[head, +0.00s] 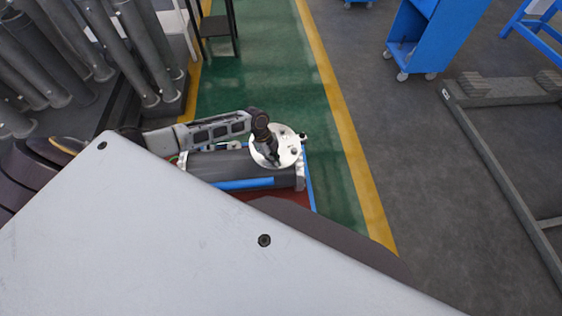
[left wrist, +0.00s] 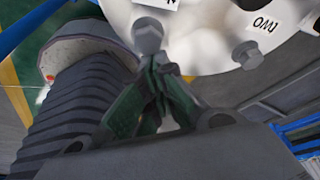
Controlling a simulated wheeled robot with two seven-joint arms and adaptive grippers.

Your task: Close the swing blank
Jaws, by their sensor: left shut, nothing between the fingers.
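The white round plate, which I take to be the swing blank (head: 288,143), stands at the right end of a dark cylindrical shell (head: 228,166) in the head view. In the left wrist view the plate (left wrist: 215,50) fills the top, with bolts and printed labels on its face. My left gripper (head: 272,157) is in front of the plate in the head view. In the left wrist view its fingers (left wrist: 152,65) are shut and empty, with their tips close to a bolt head (left wrist: 148,36); I cannot tell whether they touch it. My right gripper is not in view.
Several grey pipes (head: 140,50) stand at the left. A blue cart (head: 425,40) and a grey metal frame (head: 490,150) are at the right. A dark ribbed part (left wrist: 80,110) lies left of the fingers in the left wrist view.

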